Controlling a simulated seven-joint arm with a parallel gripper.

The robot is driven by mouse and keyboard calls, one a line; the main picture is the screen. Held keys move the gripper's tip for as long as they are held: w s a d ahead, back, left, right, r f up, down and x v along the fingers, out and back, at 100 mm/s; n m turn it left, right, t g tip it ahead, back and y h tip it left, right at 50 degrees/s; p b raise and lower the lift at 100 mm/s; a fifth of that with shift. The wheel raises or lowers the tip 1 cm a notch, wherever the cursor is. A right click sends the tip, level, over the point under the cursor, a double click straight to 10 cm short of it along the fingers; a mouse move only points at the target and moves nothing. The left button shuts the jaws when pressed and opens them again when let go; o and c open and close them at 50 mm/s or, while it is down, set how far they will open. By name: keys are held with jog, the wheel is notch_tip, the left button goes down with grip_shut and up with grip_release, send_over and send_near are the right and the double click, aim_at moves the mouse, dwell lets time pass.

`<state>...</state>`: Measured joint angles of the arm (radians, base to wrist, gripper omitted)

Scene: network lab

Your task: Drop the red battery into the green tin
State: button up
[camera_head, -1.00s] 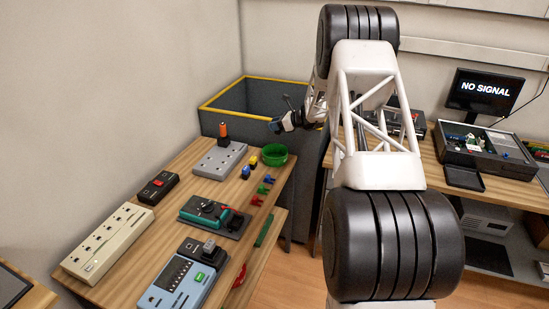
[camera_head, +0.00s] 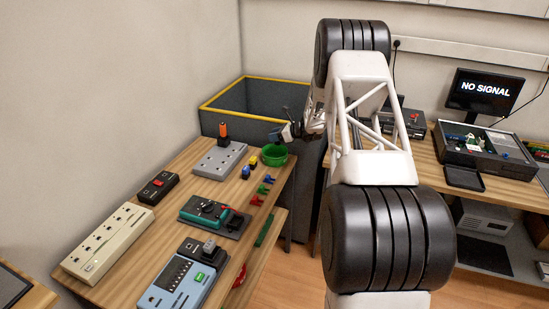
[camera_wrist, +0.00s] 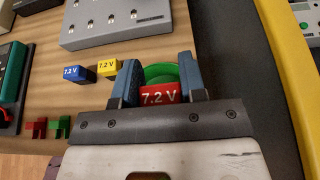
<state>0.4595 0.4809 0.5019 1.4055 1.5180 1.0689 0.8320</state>
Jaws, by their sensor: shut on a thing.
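My gripper (camera_wrist: 160,88) is shut on the red battery (camera_wrist: 160,96), marked 7.2 V, in the wrist view. The green tin (camera_wrist: 157,70) shows just past the battery there, partly hidden by the battery and fingers. In the head view the green tin (camera_head: 274,156) is open and stands at the far right corner of the wooden table. My gripper (camera_head: 279,135) is just above and behind its rim in that view. The red battery cannot be made out in the head view. Whether the battery is over the tin's opening is hard to tell.
A blue battery (camera_wrist: 78,73) and a yellow battery (camera_wrist: 108,68) lie beside the tin. A grey socket block (camera_head: 218,160) with an orange-topped peg stands left of it. Small red, green and blue clips lie in front. A yellow-rimmed dark bin (camera_head: 235,98) stands behind.

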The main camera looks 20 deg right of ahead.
jog(key=o, duration=1.1)
jog(key=shift+c, duration=0.2)
jog(key=v, duration=0.7)
jog(key=shift+s+d+r, duration=0.25)
jog(key=shift+a, duration=0.15)
